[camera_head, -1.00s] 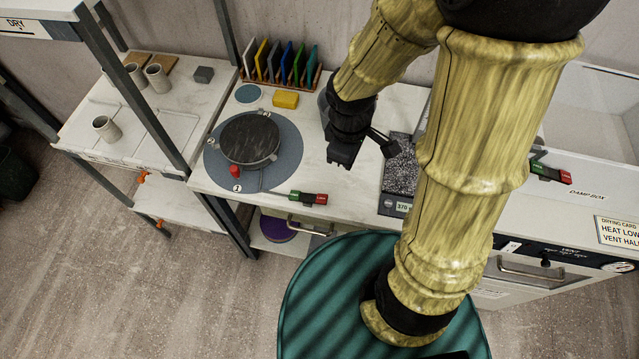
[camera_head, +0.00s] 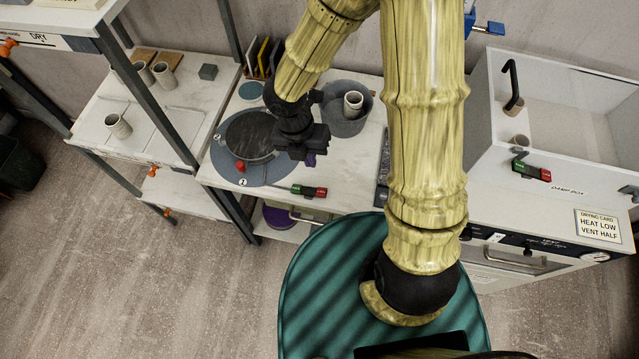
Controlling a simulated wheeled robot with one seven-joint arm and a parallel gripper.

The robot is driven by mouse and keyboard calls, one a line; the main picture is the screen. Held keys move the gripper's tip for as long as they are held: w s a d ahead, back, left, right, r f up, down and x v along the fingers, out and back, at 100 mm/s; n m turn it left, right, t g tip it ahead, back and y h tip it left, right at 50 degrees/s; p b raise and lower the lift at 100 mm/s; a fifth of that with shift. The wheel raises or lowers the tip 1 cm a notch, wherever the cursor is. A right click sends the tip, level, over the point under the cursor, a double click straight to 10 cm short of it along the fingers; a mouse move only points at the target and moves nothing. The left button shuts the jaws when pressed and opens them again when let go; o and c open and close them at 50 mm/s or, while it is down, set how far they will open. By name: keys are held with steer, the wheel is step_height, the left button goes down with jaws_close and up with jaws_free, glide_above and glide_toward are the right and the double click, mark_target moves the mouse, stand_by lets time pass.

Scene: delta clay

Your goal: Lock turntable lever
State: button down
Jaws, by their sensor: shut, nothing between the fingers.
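The turntable (camera_head: 251,136) is a dark round disc on a blue-grey round base (camera_head: 213,160), on the white bench at centre left. A small red knob (camera_head: 240,166) shows at the disc's front edge; how it joins the turntable is too small to tell. A block with green and red halves (camera_head: 309,191) lies in front, with a thin rod running left from it toward the turntable. My gripper (camera_head: 309,157) is black, shut and empty, right of the turntable and behind the green and red block. My wrist hides the disc's right edge.
A grey basin (camera_head: 346,118) holding a cup (camera_head: 353,103) stands behind and right of my gripper. Upright coloured cards (camera_head: 262,56) are partly hidden behind my arm. A shelf post (camera_head: 150,85) rises left of the turntable. Bare bench (camera_head: 345,180) lies right of my gripper.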

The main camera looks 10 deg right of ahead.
mark_target(321, 191)
steer(key=f+b, duration=0.1)
steer(key=f, duration=0.3)
steer(key=d+f+b, duration=0.1)
steer(key=f, duration=0.4)
steer(key=d+f+b, duration=0.1)
steer(key=f+b, duration=0.1)
steer(key=f, duration=0.2)
steer(key=shift+s+d+f, duration=0.1)
steer(key=shift+s+f, duration=0.25)
steer(key=shift+s, duration=0.05)
steer(key=shift+w, duration=0.1)
